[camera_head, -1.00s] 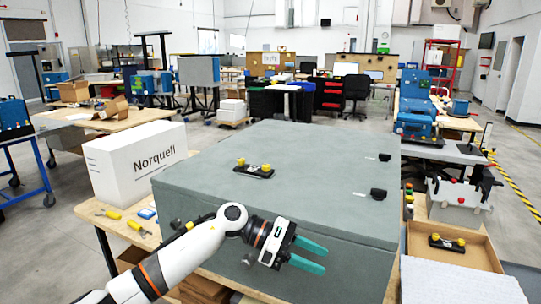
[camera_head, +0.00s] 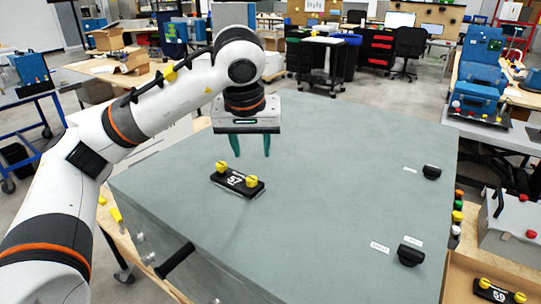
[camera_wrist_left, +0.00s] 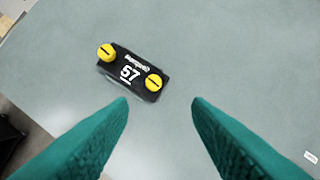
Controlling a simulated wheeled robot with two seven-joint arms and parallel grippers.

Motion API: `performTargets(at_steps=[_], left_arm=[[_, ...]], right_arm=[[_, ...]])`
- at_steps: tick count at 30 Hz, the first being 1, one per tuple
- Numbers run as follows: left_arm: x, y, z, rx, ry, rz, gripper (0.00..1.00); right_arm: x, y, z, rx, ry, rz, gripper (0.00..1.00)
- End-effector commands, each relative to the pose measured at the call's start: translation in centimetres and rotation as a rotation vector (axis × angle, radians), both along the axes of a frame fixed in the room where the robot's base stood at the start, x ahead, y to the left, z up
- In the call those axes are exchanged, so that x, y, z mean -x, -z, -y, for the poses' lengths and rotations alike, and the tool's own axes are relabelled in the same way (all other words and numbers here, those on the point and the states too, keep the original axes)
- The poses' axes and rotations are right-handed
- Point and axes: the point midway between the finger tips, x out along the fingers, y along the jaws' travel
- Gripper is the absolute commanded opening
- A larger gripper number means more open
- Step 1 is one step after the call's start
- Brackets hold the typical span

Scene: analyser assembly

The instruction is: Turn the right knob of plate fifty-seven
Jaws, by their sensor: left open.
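Plate fifty-seven (camera_head: 236,183) is a small black plate with a white "57" and two yellow knobs, lying on the grey-green cabinet top. Its right knob (camera_head: 251,181) and left knob (camera_head: 221,167) stand up from it. In the left wrist view the plate (camera_wrist_left: 128,76) lies tilted, with the right knob (camera_wrist_left: 153,83) nearer the fingers than the left knob (camera_wrist_left: 106,52). My left gripper (camera_head: 252,151) is open and empty, its teal fingers pointing down above the cabinet top, just beyond the plate in the head view. The fingers (camera_wrist_left: 160,103) touch neither knob. My right gripper is out of view.
The cabinet top (camera_head: 320,160) is mostly clear. Black handles (camera_head: 410,254) (camera_head: 431,172) with small labels are on its right side. A similar yellow-knobbed plate (camera_head: 497,292) lies in a cardboard box at lower right.

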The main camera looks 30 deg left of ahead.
Motion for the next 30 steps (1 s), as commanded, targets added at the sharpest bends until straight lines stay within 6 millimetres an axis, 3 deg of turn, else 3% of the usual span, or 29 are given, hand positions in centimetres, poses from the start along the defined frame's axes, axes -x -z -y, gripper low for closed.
performTargets(at_steps=[4,10,21,30], left_arm=[[0.1,0.0,-0.8,-0.036,0.001,0.009,0.45],[-0.9,3.0,-1.3,-0.035,0.000,0.003,0.45],[-3.1,9.1,-2.5,-0.032,0.000,0.005,0.45],[-3.7,10.6,-2.7,-0.031,0.001,0.009,0.45]], right_arm=[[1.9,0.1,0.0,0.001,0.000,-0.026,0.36],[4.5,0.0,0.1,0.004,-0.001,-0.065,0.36],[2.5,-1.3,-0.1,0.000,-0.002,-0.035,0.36],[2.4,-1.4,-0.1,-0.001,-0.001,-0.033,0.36]])
